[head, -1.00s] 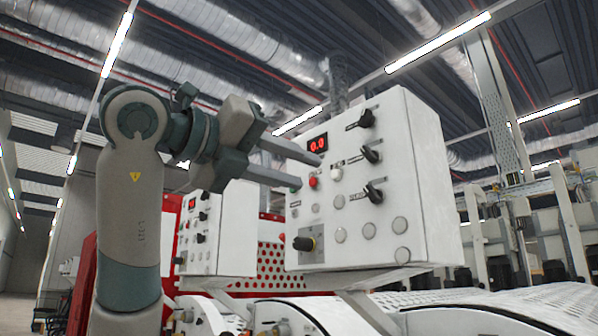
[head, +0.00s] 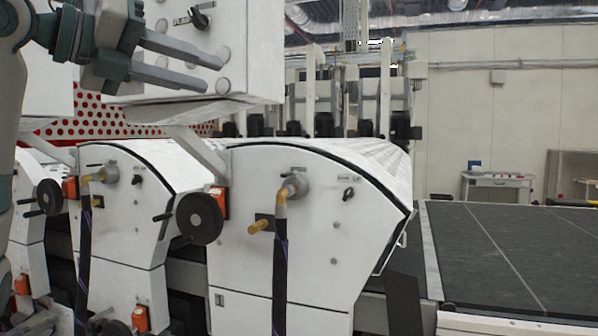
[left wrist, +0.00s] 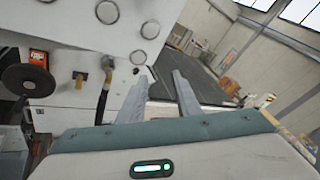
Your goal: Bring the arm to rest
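My left gripper (head: 213,76) is at the upper left of the head view, its two grey fingers apart with nothing between them. It overlaps the lower part of a white control box (head: 250,60) with round buttons and a black knob; I see no grip on any of these. In the left wrist view the fingers of my left gripper (left wrist: 160,92) are also spread and empty. The box face (left wrist: 70,22) fills the upper left there, beside the fingers. My right gripper is in neither view.
Below the box stand white curved machine housings (head: 300,235) with a black handwheel (head: 200,218) and yellow fittings (head: 262,226). A dark flat conveyor bed (head: 500,245) stretches to the right. A small table (head: 497,188) stands by the far wall.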

